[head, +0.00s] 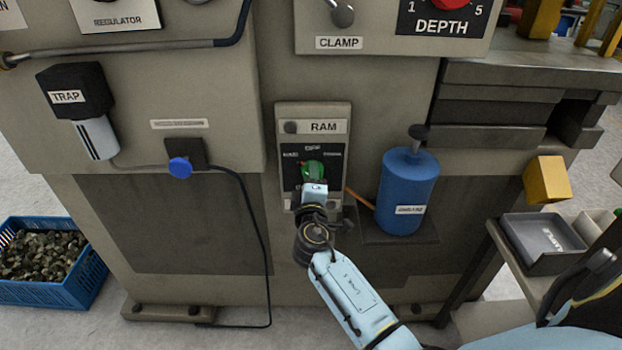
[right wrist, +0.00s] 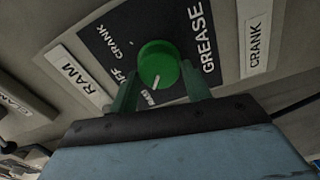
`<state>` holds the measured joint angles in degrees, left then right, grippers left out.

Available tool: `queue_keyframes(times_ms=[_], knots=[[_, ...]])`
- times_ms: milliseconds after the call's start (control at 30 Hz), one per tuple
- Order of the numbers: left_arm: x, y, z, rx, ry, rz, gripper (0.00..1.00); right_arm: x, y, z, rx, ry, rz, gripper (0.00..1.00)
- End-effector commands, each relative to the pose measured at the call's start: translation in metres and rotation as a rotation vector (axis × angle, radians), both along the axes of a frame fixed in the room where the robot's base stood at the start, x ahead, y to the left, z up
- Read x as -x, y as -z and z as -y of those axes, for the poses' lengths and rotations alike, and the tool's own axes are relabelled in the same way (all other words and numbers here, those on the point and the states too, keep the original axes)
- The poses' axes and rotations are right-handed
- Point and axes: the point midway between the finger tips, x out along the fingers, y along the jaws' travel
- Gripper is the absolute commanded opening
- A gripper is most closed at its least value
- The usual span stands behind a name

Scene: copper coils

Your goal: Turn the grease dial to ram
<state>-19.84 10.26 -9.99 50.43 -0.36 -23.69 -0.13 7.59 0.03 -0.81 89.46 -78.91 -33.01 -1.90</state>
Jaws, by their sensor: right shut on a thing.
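The green grease dial (head: 313,168) sits on a dark plate of a panel marked RAM (head: 323,127), low on the machine front. My right gripper (head: 314,185) reaches it from below. In the right wrist view its two fingers stand on either side of the round green dial (right wrist: 158,64), shut on it. A short white mark on the dial points down-left toward a small word that seems to read RAM, close to the fingers. OFF, CRANK and GREASE are also printed on the plate. My left gripper is not in view.
A blue cylinder (head: 407,190) stands on a small shelf right of the panel. A blue knob (head: 180,168) with a hanging cable is to the left. A grey tray (head: 542,243) is at right, and a blue crate (head: 80,292) stands on the floor at left.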

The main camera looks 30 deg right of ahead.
Motion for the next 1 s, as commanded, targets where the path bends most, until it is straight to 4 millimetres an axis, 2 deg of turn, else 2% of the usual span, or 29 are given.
queue_keyframes(times_ms=[167,400,567,933,967,1000], knots=[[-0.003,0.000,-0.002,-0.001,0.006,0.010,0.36,0.000,0.000,-0.001,0.090,-0.001,-0.056,0.25],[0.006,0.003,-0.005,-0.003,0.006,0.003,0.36,0.000,0.001,0.000,0.158,0.000,-0.098,0.25],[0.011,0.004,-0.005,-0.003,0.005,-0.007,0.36,0.000,0.002,0.000,0.176,0.000,-0.109,0.25],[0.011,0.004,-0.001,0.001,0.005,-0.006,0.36,0.000,0.002,-0.001,0.180,-0.001,-0.112,0.25],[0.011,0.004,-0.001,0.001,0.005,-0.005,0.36,0.000,0.002,-0.001,0.180,-0.001,-0.112,0.49],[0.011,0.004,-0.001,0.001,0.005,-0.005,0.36,0.000,0.002,-0.001,0.180,-0.001,-0.112,0.54]])
